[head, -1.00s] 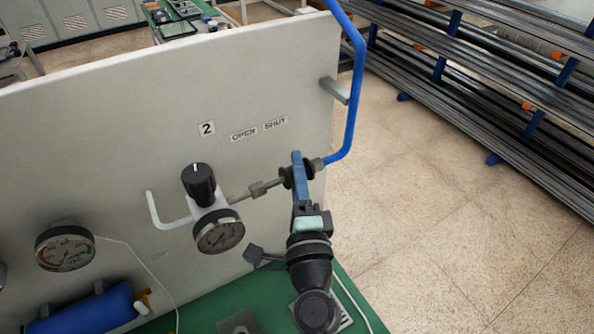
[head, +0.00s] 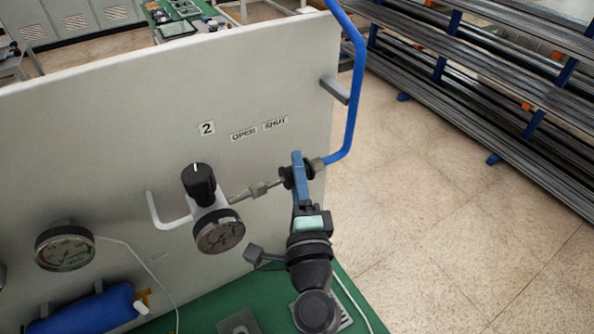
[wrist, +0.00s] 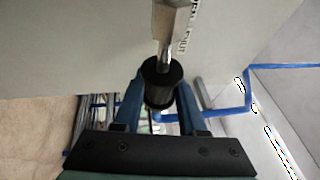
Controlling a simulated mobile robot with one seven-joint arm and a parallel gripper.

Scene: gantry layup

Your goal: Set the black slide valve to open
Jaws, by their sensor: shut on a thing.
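The black slide valve (head: 286,176) is a short black sleeve on a thin metal pipe, at the pipe's right end beside the blue hose. My gripper (head: 299,170) reaches up to it from below and covers part of it. In the wrist view the black sleeve (wrist: 160,84) sits between my two blue fingers, which are shut on it. The OPEN label (head: 243,134) is on the panel above and left of the sleeve. The SHUT label (head: 275,123) is right of OPEN, and the sleeve is nearer to SHUT's side.
A black knob (head: 199,184) and a pressure gauge (head: 220,233) stand out from the white panel (head: 120,140) left of the valve. The blue hose (head: 358,95) rises along the panel's right edge. A green bench top (head: 275,290) lies below. Open floor and pipe racks are at right.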

